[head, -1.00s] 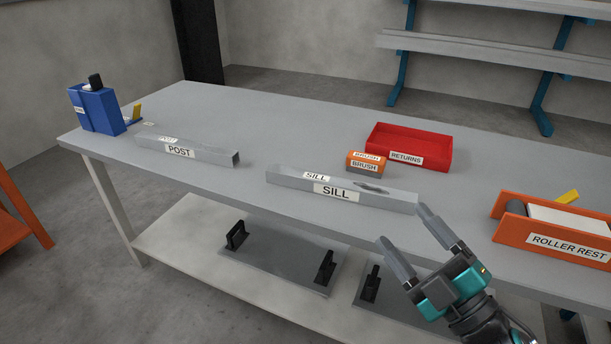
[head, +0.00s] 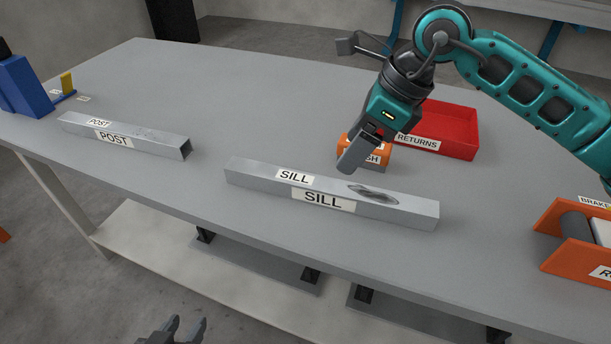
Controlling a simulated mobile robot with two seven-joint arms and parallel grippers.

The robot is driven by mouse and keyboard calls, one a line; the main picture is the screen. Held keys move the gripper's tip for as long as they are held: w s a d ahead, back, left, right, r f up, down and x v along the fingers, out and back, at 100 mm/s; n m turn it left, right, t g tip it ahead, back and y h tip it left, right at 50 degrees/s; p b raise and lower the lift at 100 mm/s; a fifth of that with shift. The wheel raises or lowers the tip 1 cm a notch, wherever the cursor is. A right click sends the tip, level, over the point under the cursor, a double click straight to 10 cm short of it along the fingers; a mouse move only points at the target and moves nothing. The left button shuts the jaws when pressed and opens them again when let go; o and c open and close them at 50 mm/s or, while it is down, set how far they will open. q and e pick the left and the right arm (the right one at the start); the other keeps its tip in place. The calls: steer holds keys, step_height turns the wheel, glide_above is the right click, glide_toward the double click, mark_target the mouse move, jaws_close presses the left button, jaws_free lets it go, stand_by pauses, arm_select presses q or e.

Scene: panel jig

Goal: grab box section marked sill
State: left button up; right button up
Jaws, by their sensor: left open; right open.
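The box section marked SILL (head: 262,182) lies flat on the grey workbench, a long grey bar with SILL labels on its top and front. A dark smudge marks its top toward the right end. My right gripper (head: 354,164) is open, pointing down just above and behind the bar, right of its middle; it is seen nearly edge-on and looks empty. My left gripper (head: 183,325) is open and empty at the bottom edge of the head view, low in front of the bench, only its fingers showing.
A similar bar marked POST (head: 150,146) lies to the left. An orange roller rest (head: 562,242) stands at right, a blue device (head: 25,85) at far left.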

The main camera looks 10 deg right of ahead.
mark_target(327, 184)
steer(key=x, duration=0.4)
steer(key=b+x, duration=0.1)
steer(key=x, duration=0.3)
steer(key=w+d+x, duration=0.1)
steer(key=x, duration=0.3)
steer(key=shift+f, duration=0.45)
steer(key=shift+r, duration=0.15)
jaws_close()
